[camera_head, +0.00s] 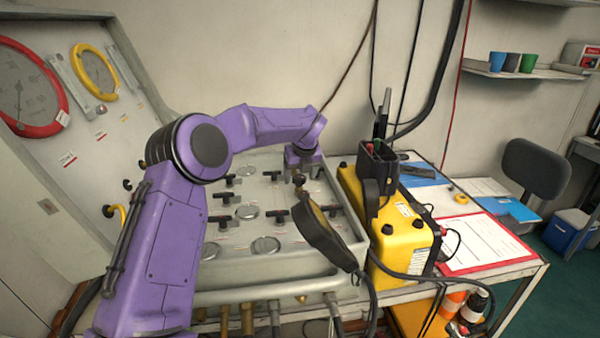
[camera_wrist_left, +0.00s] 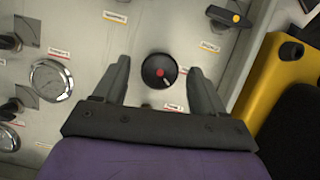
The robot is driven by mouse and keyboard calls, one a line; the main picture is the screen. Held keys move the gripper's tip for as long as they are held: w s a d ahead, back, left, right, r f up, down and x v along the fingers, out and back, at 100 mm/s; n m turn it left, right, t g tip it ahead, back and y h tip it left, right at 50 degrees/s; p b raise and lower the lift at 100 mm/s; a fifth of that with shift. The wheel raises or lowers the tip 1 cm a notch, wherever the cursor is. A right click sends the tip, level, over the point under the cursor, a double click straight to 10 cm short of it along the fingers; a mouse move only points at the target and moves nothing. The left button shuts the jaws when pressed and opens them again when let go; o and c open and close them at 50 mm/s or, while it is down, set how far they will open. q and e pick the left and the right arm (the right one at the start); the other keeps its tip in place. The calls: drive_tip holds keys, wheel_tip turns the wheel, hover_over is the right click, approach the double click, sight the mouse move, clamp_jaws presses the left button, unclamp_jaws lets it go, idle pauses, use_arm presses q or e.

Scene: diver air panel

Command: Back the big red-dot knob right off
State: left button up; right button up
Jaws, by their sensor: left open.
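The big knob (camera_wrist_left: 160,71) is round and black with a red dot at its centre. It stands on the pale grey panel (camera_wrist_left: 105,75) in the left wrist view. My left gripper (camera_wrist_left: 159,67) is open, with one finger on each side of the knob and a visible gap on both sides. I cannot tell how far above the panel the fingertips are. In the head view my left gripper (camera_head: 302,158) points down over the far right part of the console (camera_head: 230,268); its fingers and the knob are not clear there. My right gripper is not in view.
A round gauge (camera_wrist_left: 50,80) and black valve handles sit left of the knob; a yellow-marked lever (camera_wrist_left: 236,17) is at upper right. A yellow box (camera_head: 405,240) stands right of the console. A dark handset (camera_head: 325,235) hangs over the console's right side.

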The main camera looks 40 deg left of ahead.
use_arm(q)
drive_tip(key=shift+d, duration=0.1)
drive_tip(key=shift+f, duration=0.1)
drive_tip(key=c, duration=1.1)
drive_tip(key=shift+o, duration=0.2)
